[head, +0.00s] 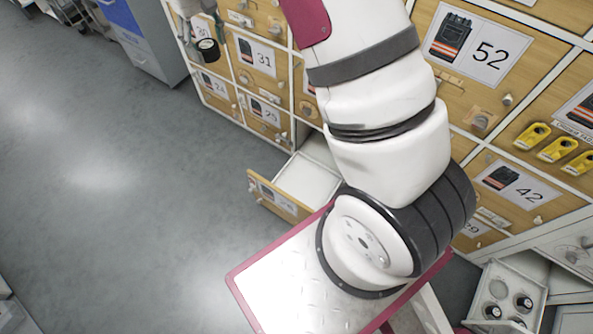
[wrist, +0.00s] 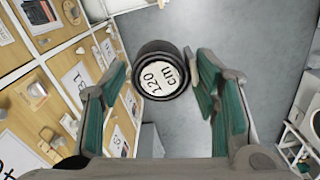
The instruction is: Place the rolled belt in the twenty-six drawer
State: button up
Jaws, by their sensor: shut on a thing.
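My gripper (wrist: 160,75) shows in the wrist view with its two teal-padded fingers shut on the rolled belt (wrist: 162,76). The belt is a black roll, and its white round label reading "120 cm" faces the camera. Grey floor lies behind it. The open drawer (head: 278,197) is pulled out of the bottom row, left of my arm. Its label is small and looks like 26. Its visible white inside is empty.
Wooden numbered drawers line the wall, including 31 (head: 256,55) and 52 (head: 480,46). Another open drawer (head: 507,297) holding small items is at lower right. The floor (head: 120,170) on the left is clear.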

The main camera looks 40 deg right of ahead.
notch_tip(320, 180, down, 20)
jog(key=s+f+n+b, duration=0.1)
jog(key=s+n+b, duration=0.15)
jog(key=b, duration=2.35)
jog(key=w+d+f+n+b, duration=0.1)
jog(key=d+f+n+b, duration=0.1)
jog(key=d+f, duration=0.6)
jog(key=d+f+n+b, duration=0.2)
jog(key=d+f, duration=0.2)
jog(key=f, duration=0.8)
jog(key=w+d+f+n+b, duration=0.1)
jog(key=d+f+n+b, duration=0.1)
jog(key=d+f, duration=0.6)
jog(key=s+f+n+b, duration=0.2)
jog(key=s+f, duration=0.1)
jog(key=f, duration=0.9)
jog(key=s+d+f+n+b, duration=0.1)
jog(key=s+f, duration=0.3)
jog(key=f, duration=0.9)
jog(key=s+f+n+b, duration=0.3)
jog(key=f+n, duration=0.1)
jog(key=f, duration=0.8)
jog(key=shift+s+d+f, duration=0.25)
jog(key=shift+s, duration=0.15)
jog(key=shift+f, duration=0.15)
